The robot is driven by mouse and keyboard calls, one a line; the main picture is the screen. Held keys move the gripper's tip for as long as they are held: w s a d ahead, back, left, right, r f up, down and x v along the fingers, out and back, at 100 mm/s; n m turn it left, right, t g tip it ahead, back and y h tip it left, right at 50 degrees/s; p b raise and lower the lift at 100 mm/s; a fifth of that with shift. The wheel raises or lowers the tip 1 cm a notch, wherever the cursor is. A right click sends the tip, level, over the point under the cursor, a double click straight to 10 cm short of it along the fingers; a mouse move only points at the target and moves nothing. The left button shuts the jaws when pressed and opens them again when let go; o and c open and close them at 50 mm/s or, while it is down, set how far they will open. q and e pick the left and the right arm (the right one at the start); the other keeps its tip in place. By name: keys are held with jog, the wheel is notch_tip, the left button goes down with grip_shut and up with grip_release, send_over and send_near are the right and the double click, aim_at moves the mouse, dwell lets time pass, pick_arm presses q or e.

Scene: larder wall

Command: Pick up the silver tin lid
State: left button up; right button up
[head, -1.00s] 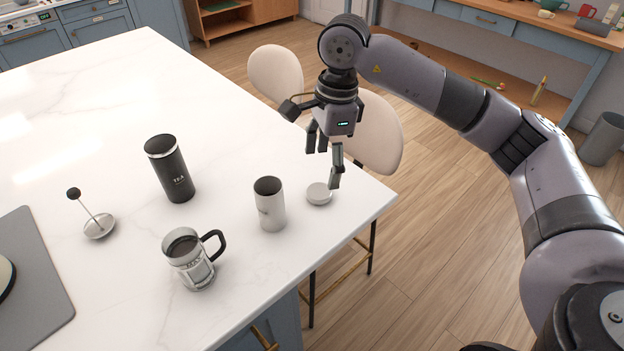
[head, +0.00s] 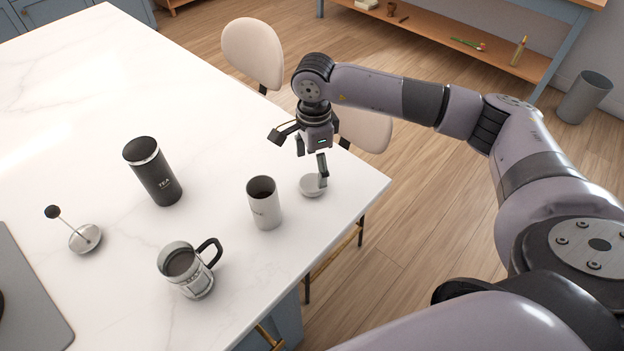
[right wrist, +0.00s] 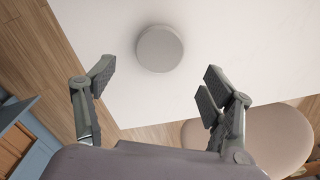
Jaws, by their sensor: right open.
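The silver tin lid (head: 312,187) is a small round disc lying flat on the white worktop near its right corner. It also shows in the right wrist view (right wrist: 160,48), ahead of the fingers and between their lines. My right gripper (head: 311,167) is open and points down, just above the lid. In the right wrist view its fingers (right wrist: 155,85) are spread wide with nothing between them. A silver open tin (head: 265,203) stands upright just left of the lid. My left gripper is not in view.
A black tea tin (head: 153,172), a glass press with a black handle (head: 190,272) and a plunger (head: 85,238) stand on the worktop (head: 80,130) to the left. A grey mat (head: 30,300) lies at the left edge. Cream chairs (head: 253,53) stand beyond the far edge.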

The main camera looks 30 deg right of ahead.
aim_at(313, 182)
jog(key=shift+s+f, duration=0.1)
jog(key=shift+f, duration=0.35)
notch_tip(313, 182, down, 4)
jog(key=p, duration=0.2)
jog(key=shift+a+f+p, duration=0.1)
jog(key=shift+f+p, duration=0.15)
jog(key=shift+p, duration=0.15)
jog(key=shift+f, duration=0.25)
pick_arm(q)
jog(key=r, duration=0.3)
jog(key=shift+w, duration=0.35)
pick_arm(e)
jog(key=shift+c, duration=0.3)
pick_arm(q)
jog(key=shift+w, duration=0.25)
pick_arm(e)
jog(key=c, duration=0.9)
jog(key=shift+r, duration=0.1)
